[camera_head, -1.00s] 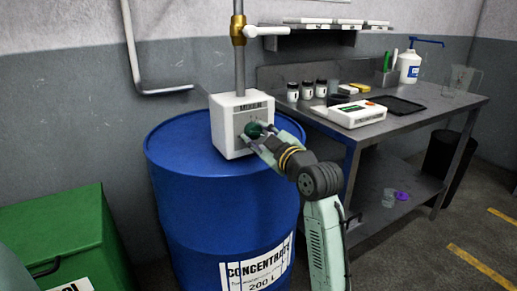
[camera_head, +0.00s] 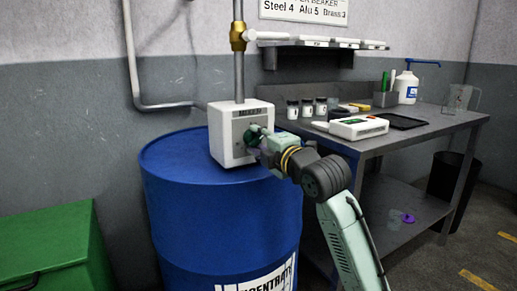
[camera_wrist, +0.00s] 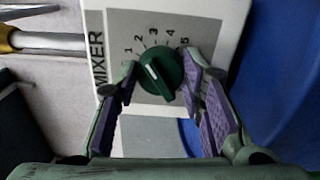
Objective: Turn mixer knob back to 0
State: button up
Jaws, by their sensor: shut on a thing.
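The white mixer box (camera_head: 228,135) stands on top of the blue drum. In the wrist view the box face (camera_wrist: 225,20) is turned sideways, with MIXER lettering and a grey dial plate (camera_wrist: 122,22). The round green knob (camera_wrist: 160,74) has a raised grip and a white mark. The mark points to the upper left, about toward the 1 and 2. Numbers 1 to 5 show; the 0 is not visible, perhaps behind the left finger. My gripper (camera_wrist: 158,80) is shut on the knob, a purple-padded finger on each side. In the head view my gripper (camera_head: 260,148) covers part of the knob.
The blue drum (camera_head: 225,215) stands under the mixer. A metal pole with a brass fitting (camera_head: 237,36) rises behind the box. To the right, a workbench (camera_head: 440,122) holds jars, a white instrument (camera_head: 358,127) and a bottle. A green bin (camera_head: 50,245) stands at left.

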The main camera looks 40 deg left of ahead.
jog(key=n+b, duration=0.1)
jog(key=n, duration=0.4)
jog(key=shift+n, duration=0.3)
jog(key=n, duration=0.5)
jog(key=shift+b, duration=0.3)
jog(key=o, duration=1.2)
jog(key=shift+r+n, duration=0.1)
jog(key=shift+n, duration=0.2)
jog(key=shift+c, duration=0.2)
jog(key=v, duration=1.2)
